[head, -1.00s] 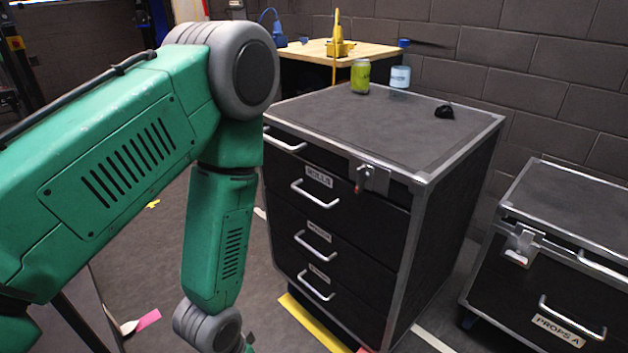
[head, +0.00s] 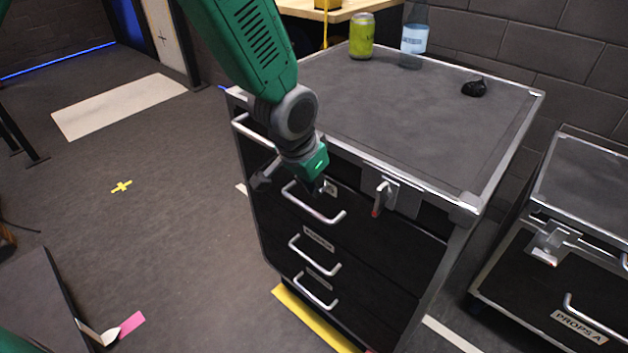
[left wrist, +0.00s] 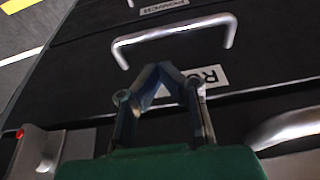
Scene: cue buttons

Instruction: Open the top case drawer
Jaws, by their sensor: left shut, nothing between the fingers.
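The black drawer case (head: 445,190) with silver edges stands in the middle of the head view. Its top drawer's silver handle (head: 312,208) sits below the latch level; the drawer looks closed. The handle also shows in the left wrist view (left wrist: 175,35), beyond the fingertips. My left gripper (head: 321,185) is in front of the top drawer's face, just above that handle. Its fingers (left wrist: 160,72) meet at the tips, shut and empty, in front of the drawer's white label (left wrist: 208,76), partly hiding it. Whether they touch the drawer is unclear. My right gripper is out of view.
A latch (head: 384,197) with a red tip is right of my gripper. A green can (head: 361,38), a clear bottle (head: 414,40) and a small black object (head: 474,87) stand on the case top. A lower case (head: 590,205) is at right. The left floor is mostly open.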

